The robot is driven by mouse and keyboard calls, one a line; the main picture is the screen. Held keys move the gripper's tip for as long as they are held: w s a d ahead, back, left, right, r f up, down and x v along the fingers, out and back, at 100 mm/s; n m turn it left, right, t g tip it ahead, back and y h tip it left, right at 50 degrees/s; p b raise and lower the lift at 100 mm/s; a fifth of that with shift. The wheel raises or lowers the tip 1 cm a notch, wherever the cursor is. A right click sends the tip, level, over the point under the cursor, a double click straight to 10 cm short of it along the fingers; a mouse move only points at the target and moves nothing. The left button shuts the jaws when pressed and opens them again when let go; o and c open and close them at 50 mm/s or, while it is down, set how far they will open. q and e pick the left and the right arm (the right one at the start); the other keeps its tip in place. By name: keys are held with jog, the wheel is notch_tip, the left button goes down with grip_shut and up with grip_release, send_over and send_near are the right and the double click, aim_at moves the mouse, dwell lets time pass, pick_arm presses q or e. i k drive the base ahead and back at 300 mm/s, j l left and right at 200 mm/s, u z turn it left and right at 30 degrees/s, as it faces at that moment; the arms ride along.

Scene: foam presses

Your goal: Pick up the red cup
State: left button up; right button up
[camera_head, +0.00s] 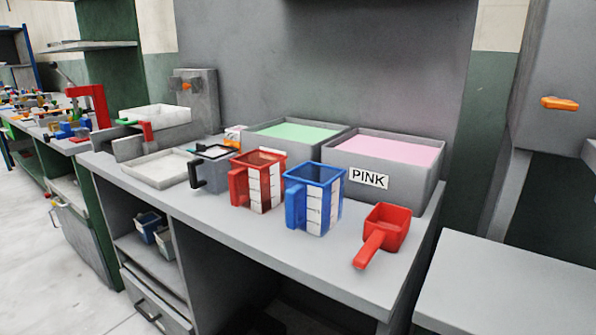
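A red measuring cup (240,184) with white scale panels stands upright on the grey bench, between a blue measuring cup (296,205) and a dark grey cup (214,175). Its handle points left. A second red vessel, a square scoop (391,224) with a thick handle pointing toward me, sits near the bench's right end. Neither gripper shows in the head view.
The grey bench (318,264) has free room along its front edge. Behind the cups are a bin with green contents (262,133) and a bin labelled PINK (401,190). A shallow tray (160,182) lies left. A lower grey surface (505,285) stands right.

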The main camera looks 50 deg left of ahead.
aim_at(256, 181)
jog(key=u, duration=1.75)
